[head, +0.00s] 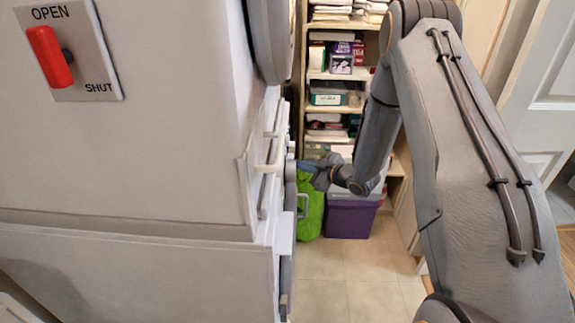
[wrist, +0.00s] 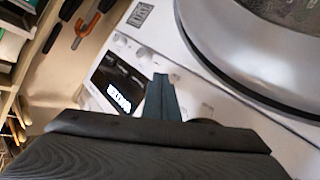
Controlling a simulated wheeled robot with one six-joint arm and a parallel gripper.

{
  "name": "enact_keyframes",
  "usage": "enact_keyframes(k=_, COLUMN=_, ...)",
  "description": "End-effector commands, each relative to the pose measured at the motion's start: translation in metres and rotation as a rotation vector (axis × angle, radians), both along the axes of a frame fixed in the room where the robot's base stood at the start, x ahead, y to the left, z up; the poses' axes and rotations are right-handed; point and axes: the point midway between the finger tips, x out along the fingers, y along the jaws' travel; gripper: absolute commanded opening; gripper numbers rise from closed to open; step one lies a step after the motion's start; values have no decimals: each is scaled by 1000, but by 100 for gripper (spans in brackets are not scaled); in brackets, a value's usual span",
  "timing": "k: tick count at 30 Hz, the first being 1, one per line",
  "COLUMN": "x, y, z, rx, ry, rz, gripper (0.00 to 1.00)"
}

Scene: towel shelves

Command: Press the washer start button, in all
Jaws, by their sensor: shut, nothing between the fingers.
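The washer front shows in the wrist view as a white control panel (wrist: 200,72) with a dark lit display (wrist: 121,87) and a large round door with a silver rim (wrist: 225,45). Small pale round controls (wrist: 205,108) sit beside the display. I cannot tell which control is the start button; some may be hidden behind my fingers. My gripper (wrist: 162,92) is shut and empty, its fingertips over the panel just right of the display. I cannot tell whether they touch it. In the head view my gripper (head: 318,173) is beside the white appliance's front, seen edge-on.
A red lever (head: 49,56) on an OPEN/SHUT plate is on the white side wall at left. Filled shelves (head: 340,110) stand at the back. A green bag (head: 311,210) and purple bin (head: 350,217) are on the floor. Tiled floor (head: 350,275) is clear in front.

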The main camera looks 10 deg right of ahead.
Motion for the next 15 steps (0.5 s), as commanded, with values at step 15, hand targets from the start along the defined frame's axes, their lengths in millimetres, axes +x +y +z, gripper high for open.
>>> enact_keyframes(k=15, x=1, y=7, z=0, rx=0, ry=1, rz=1, gripper=0)
